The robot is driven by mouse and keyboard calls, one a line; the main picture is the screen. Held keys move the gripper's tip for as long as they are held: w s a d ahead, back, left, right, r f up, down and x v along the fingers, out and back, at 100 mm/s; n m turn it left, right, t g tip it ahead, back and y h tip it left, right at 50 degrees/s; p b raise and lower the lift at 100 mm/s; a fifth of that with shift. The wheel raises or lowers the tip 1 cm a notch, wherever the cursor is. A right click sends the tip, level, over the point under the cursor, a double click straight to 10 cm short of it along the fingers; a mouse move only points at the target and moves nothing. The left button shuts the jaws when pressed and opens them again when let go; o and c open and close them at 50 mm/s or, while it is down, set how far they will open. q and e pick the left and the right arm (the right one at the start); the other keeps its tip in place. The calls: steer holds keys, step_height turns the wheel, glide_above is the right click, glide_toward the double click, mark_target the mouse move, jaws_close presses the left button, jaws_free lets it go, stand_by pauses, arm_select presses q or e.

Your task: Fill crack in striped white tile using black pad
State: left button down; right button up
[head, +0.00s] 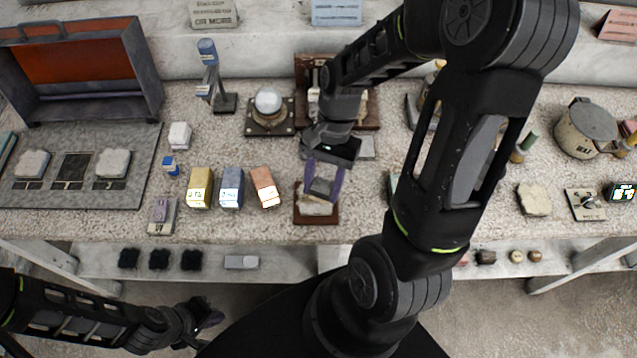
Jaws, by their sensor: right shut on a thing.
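My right gripper (323,184), with purple fingers, is over the table's front middle, shut on a dark grey block (321,187). Right below it is a whitish tile (316,208) on a brown base (300,215); the block and gripper partly hide the tile, and I cannot tell whether they touch. Stripes or a crack are too small to make out. Other whitish slabs lie on the grey board at left (32,163) (113,163) and at right (535,199). Several black pads (159,259) lie on the lower shelf. My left gripper (207,320) hangs low in front of the table; its jaws are unclear.
Yellow (200,188), blue (231,187) and orange (265,187) boxes stand close left of the brown base. Behind are a sphere on a stand (268,101) and a blue-topped tool (208,65). A pot (585,128) stands at right.

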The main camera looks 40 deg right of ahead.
steer(key=shift+f+b, duration=0.45)
steer(key=shift+f, duration=0.2)
stand_by(0.3)
steer(key=shift+w+a+r, duration=0.15)
steer(key=shift+w+a, duration=0.05)
steer(key=shift+w, duration=0.15)
steer(key=shift+w+a, duration=0.2)
steer(key=shift+w, duration=0.1)
stand_by(0.4)
